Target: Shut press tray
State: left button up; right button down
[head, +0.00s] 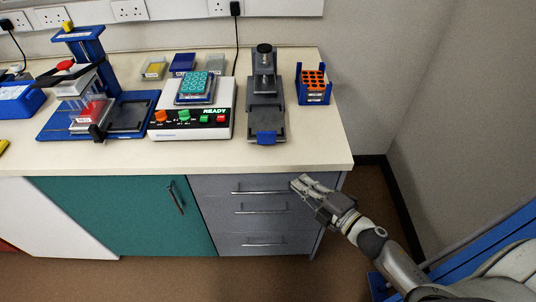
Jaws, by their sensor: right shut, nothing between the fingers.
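The dark grey press (264,84) stands on the bench, right of the middle. Its tray (267,118) sticks out at the front, toward the bench edge, with a blue handle (266,138) at its near end. The tray looks empty. My right gripper (298,182) is shut and empty. It shows in front of the drawers, just below the bench's front edge, to the right of and nearer than the tray handle, and apart from it. My left gripper is not in view.
A white device with a READY display (192,134) stands left of the press and carries a teal well block (194,82). An orange rack (314,84) in a blue holder stands to the right. A blue-framed stand (84,42) is at left. The bench front (310,145) is clear at right.

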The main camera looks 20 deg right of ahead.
notch_tip(320, 180, up, 6)
jog(key=s+a+f+n+y, duration=0.1)
jog(key=a+n+y, duration=0.1)
jog(key=a+n, duration=0.1)
jog(key=p+x, duration=0.1)
jog(key=x, duration=0.2)
jog(key=d+p+x, duration=0.1)
jog(key=x, duration=0.3)
jog(key=w+p+x, duration=0.1)
jog(key=x, duration=0.3)
jog(key=shift+w+d+r, duration=0.25)
jog(key=shift+r, duration=0.1)
jog(key=shift+w+d+p, duration=0.25)
jog(key=shift+w+p, duration=0.1)
jog(key=shift+w, duration=0.3)
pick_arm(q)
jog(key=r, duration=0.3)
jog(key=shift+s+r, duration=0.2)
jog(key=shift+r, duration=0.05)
